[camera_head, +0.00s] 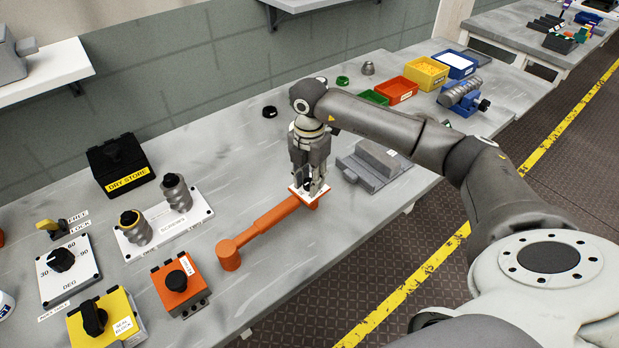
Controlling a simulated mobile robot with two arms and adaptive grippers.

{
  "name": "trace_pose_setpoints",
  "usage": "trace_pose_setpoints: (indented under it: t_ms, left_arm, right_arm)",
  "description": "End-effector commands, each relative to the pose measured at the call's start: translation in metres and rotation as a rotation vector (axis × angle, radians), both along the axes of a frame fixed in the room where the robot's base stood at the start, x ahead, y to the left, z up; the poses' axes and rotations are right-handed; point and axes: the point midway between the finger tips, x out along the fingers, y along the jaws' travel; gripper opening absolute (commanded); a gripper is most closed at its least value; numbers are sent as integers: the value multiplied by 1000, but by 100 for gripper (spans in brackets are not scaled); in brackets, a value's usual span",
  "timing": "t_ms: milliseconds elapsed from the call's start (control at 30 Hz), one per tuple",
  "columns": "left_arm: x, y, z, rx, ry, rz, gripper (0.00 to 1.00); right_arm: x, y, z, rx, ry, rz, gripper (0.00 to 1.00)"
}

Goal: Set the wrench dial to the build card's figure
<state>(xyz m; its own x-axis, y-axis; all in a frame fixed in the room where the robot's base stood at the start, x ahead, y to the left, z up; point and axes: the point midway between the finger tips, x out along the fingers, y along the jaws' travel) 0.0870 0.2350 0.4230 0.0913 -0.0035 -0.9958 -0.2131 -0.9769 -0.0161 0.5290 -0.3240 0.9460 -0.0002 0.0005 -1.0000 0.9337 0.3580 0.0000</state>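An orange torque wrench (268,222) lies on the grey bench, its round orange end toward the front left. A white dial plate (296,190) sits at its far right end. My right gripper (309,188) points straight down over this plate, with its fingers low around a small dark knob at the dial. Whether the fingers press on the knob cannot be told. The gripper hides most of the dial, and its figures and pointer cannot be read. I cannot pick out the build card. My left gripper is not in view.
A DEG dial panel (67,281), yellow block (124,325), orange block (168,293), screws plate (196,213) and black DRY STORE box (100,175) stand left. A grey fixture (360,173) is close right of my gripper. Orange (402,97) and yellow (426,80) bins stand behind.

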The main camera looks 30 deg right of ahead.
Motion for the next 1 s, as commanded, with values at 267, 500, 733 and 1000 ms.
trace_pose_setpoints:
  t_ms: [267, 500, 733, 1000]
  left_arm:
    - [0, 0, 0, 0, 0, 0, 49]
    - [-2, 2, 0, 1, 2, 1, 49]
    - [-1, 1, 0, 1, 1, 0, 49]
    - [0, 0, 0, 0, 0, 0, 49]
  right_arm:
    - [0, 0, 0, 0, 0, 1, 49]
    - [1, 0, 6, 0, -2, 1, 49]
    - [2, 0, 45, 1, -5, 0, 49]
    - [1, 0, 99, 0, -4, 1, 49]
